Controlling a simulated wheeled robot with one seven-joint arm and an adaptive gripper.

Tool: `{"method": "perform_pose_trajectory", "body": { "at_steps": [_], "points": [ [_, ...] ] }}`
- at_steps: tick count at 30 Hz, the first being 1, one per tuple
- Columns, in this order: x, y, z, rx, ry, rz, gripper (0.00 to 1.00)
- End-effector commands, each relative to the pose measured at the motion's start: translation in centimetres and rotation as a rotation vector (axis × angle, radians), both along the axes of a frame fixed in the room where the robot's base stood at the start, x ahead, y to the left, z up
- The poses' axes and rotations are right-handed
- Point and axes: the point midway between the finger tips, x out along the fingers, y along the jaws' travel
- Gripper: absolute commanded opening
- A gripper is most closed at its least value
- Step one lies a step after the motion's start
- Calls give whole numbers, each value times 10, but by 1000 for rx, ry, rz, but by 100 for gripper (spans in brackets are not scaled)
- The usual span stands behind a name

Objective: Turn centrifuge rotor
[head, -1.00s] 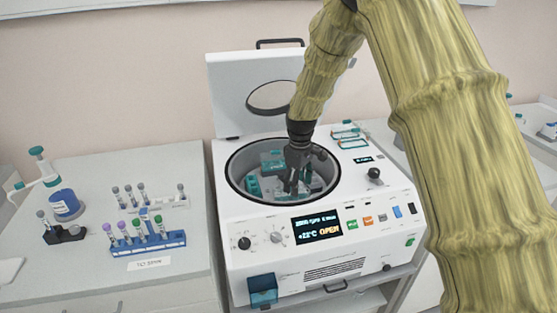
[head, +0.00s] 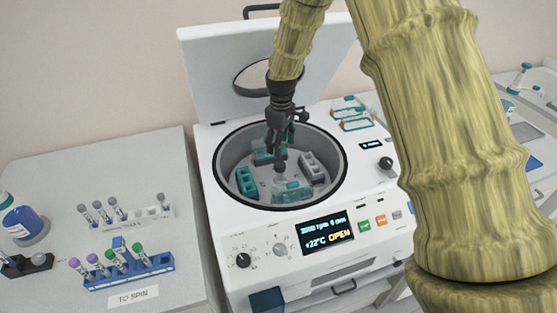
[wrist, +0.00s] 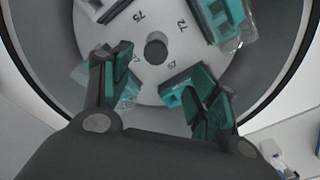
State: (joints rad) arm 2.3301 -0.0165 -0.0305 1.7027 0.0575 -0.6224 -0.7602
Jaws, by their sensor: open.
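The white centrifuge (head: 225,237) stands with its lid (head: 250,50) raised, and its display (head: 327,232) reads OPEN. In its round bowl the rotor (head: 281,178) carries teal bucket inserts (head: 246,181) and a grey one (head: 313,170). In the wrist view the rotor (wrist: 158,85) shows a dark centre hub and printed numbers such as 75 and 72. My gripper (head: 281,158) points down into the bowl over the rotor. In the wrist view my gripper (wrist: 160,95) is open, its fingers apart either side of the near inserts. I cannot tell whether they touch.
A blue rack (head: 130,270) with several capped tubes stands left, behind a TO SPIN label (head: 133,296). A white rack (head: 130,217) with tubes is behind it. The bowl rim (head: 342,190) surrounds my gripper. Teal-framed holders (head: 352,118) lie on the centrifuge's top at the right.

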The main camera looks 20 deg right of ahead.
Motion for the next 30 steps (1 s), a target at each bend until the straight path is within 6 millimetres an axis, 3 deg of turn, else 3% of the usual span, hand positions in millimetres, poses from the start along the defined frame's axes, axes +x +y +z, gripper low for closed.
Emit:
{"method": "perform_pose_trajectory", "body": {
  "at_steps": [6, 15, 21, 30],
  "points": [
    [6, 1, -35, 0, 8, 0, 60],
    [6, 2, -72, 0, 9, 2, 60],
    [7, 3, -88, 1, 7, 2, 60],
    [7, 3, -93, 0, 6, 3, 60]
  ]
}}
